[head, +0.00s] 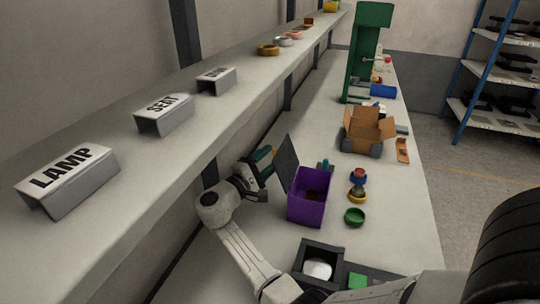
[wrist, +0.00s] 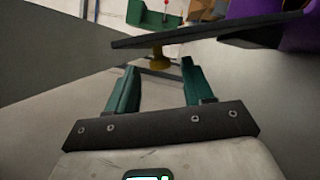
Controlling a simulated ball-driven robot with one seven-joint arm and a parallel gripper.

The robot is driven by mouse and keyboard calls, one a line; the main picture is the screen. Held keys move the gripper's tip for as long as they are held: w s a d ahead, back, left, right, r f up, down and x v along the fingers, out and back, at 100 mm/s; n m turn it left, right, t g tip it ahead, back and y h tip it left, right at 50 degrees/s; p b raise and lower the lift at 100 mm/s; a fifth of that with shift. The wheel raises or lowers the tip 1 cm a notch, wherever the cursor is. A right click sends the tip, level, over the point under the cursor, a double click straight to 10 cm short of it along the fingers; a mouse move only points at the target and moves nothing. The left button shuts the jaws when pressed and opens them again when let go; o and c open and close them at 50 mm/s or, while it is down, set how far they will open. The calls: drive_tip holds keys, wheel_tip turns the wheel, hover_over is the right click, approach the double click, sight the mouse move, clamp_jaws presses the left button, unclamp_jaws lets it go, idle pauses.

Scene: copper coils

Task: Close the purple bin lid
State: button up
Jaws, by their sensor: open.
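The purple bin (head: 309,205) stands on the workbench with its top open and some dark contents inside. Its dark grey lid (head: 286,164) stands raised on the bin's left side, leaning outward. My gripper (head: 270,158) is behind the lid on its left, close to the lid's upper part. In the wrist view my gripper (wrist: 154,85) is open, with two green fingers apart and nothing between them. The lid (wrist: 205,30) crosses edge-on just beyond the fingertips, and the purple bin (wrist: 270,25) shows at the upper right. I cannot tell whether the fingers touch the lid.
A shelf (head: 215,95) with LAMP and SEAT signs runs along the left above the workbench. A dark square box (head: 320,262), a green bowl (head: 355,216), stacked coloured parts (head: 357,190) and an open cardboard box (head: 368,130) stand around the bin.

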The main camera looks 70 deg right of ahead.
drive_tip(key=shift+s+d, duration=0.25)
drive_tip(key=shift+d, duration=0.4)
drive_tip(key=shift+c, duration=0.4)
clamp_jaws()
